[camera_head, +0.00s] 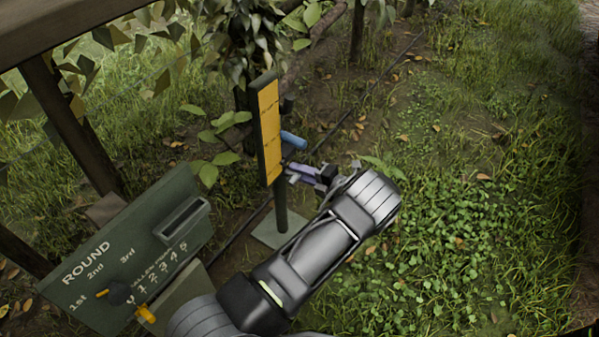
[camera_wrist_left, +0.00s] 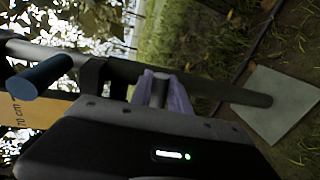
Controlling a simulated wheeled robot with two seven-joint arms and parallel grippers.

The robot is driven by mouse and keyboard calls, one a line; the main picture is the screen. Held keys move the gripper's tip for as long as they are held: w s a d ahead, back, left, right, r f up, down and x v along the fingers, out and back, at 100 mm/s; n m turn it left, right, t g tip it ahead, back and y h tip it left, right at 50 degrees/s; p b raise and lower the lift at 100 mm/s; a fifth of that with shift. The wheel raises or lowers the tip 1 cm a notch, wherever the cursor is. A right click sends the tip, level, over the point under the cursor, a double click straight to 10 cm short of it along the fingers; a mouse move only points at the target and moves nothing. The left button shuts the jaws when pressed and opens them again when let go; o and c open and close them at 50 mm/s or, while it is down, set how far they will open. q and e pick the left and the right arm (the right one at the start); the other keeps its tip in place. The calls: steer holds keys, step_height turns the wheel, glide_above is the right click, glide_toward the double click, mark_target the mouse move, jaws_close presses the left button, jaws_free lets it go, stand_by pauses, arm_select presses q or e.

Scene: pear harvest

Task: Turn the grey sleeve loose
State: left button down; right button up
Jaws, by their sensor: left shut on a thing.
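A dark upright post (camera_head: 281,207) carries a yellow scale board (camera_head: 269,130) and a blue handle (camera_head: 294,140). My left gripper (camera_head: 291,172) reaches the post from the right, just below the blue handle. In the left wrist view its two pale purple fingers (camera_wrist_left: 162,92) are shut on a short grey cylinder, which looks like the grey sleeve (camera_wrist_left: 158,91), beside the post. The gripper body hides the sleeve's lower part, and I cannot tell whether it has turned. The blue handle also shows in that view (camera_wrist_left: 40,76). My right gripper is out of view.
The post stands on a flat grey plate (camera_head: 267,236); it also shows in the wrist view (camera_wrist_left: 275,103). A green board marked ROUND (camera_head: 110,245) stands at the lower left. Leaves hang behind the post. Grass lies open at the right.

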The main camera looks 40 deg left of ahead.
arm_select(q)
steer(key=shift+s+f, duration=0.25)
stand_by(0.5)
steer(key=c, duration=1.5)
jaws_free()
steer(key=shift+c, duration=0.2)
steer(key=o, duration=0.3)
steer(key=shift+w+r, duration=0.1)
steer(key=shift+r, duration=0.05)
steer(key=d+r+p, duration=0.1)
steer(key=d, duration=0.6)
steer(key=shift+d+r+p, duration=0.2)
steer(key=shift+d+p, duration=0.15)
steer(key=shift+c, duration=0.3)
